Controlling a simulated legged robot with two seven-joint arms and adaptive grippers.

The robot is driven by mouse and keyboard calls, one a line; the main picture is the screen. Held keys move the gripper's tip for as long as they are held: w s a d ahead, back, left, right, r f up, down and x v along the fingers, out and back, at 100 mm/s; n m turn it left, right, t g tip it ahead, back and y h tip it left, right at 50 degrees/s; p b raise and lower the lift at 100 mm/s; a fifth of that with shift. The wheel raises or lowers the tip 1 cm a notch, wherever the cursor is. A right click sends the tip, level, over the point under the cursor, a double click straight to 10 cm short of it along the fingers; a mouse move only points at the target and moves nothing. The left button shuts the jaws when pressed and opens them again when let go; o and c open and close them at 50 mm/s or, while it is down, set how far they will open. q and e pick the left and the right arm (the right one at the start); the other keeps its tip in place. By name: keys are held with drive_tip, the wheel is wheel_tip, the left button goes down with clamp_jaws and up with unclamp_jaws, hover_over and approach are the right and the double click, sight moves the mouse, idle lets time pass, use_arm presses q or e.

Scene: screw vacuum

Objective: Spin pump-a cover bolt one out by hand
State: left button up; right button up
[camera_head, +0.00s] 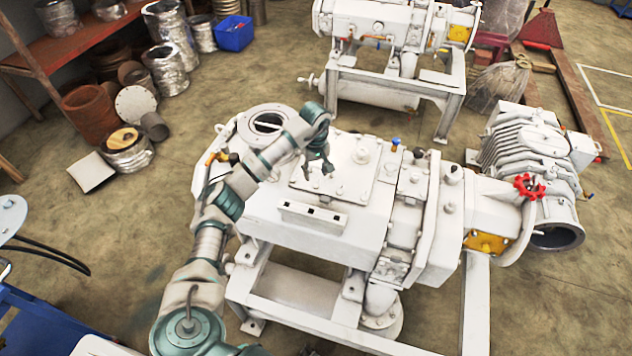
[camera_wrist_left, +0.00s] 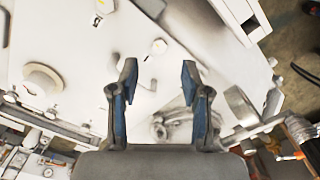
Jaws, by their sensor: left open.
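A white pump (camera_head: 270,215) on a frame stands in the middle of the head view. A flat cover plate (camera_head: 352,192) lies on its top, with a round knob (camera_head: 362,156) on it. My left gripper (camera_head: 321,168) is over this plate, fingers pointing down. In the left wrist view, my left gripper (camera_wrist_left: 159,72) is open with nothing between its fingers. A small round bolt head (camera_wrist_left: 158,47) lies just beyond the fingertips on the white surface. Another bolt head (camera_wrist_left: 97,20) is farther up and left. I cannot tell which one is bolt one. My right gripper is not in view.
A second white machine (camera_head: 390,60) stands behind. A ribbed grey unit (camera_head: 525,150) and a red handwheel (camera_head: 528,187) are at the right. A red shelf (camera_head: 65,45) with metal cans is at the left.

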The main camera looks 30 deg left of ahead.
sight(316, 185)
use_arm(q)
wheel_tip(316, 185, down, 5)
drive_tip(key=shift+f, duration=0.15)
clamp_jaws()
